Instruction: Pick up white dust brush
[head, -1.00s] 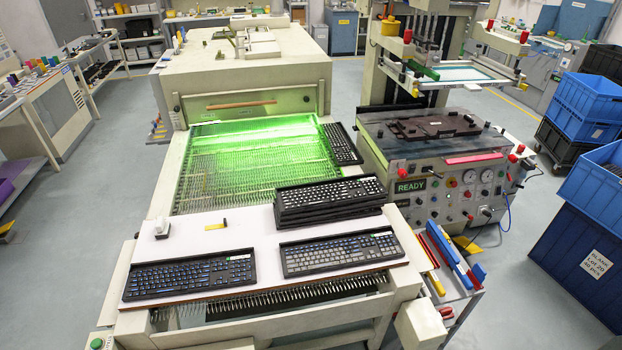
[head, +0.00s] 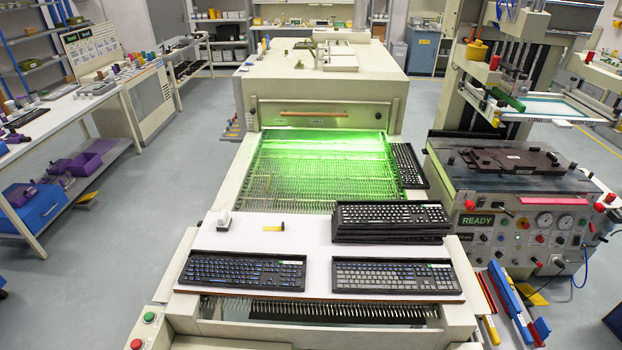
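A small white object (head: 223,220) stands at the left end of the white work board (head: 300,236), behind the left keyboard. It may be the white dust brush, but it is too small to tell its bristles or handle. No other white brush is clear in view. Neither of my grippers is in the head view.
A small yellow-and-black item (head: 272,227) lies right of the white object. A left keyboard (head: 243,270), a right keyboard (head: 396,276) and a keyboard stack (head: 391,221) occupy the board. The green-lit conveyor (head: 318,170) lies behind.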

